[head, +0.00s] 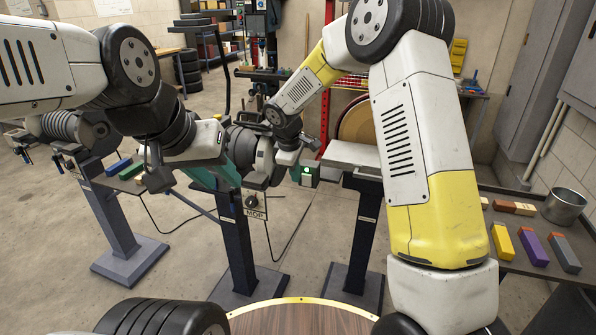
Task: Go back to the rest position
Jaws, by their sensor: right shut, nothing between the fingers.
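My left arm comes in from the left, and its gripper (180,165) hangs over the area in front of the machine stands. My right arm rises on the right, bends at the top and reaches down to the left. Its gripper (298,152) is small and partly hidden near the machine in the middle; it is shut with nothing in it.
A machine marked MOP (255,203) stands in the middle on a dark pedestal (239,245). Another pedestal (124,225) stands left. A grey table at right carries coloured blocks (534,249) and a metal bucket (564,206). Grey cabinets (540,90) line the right wall. Concrete floor shows between stands.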

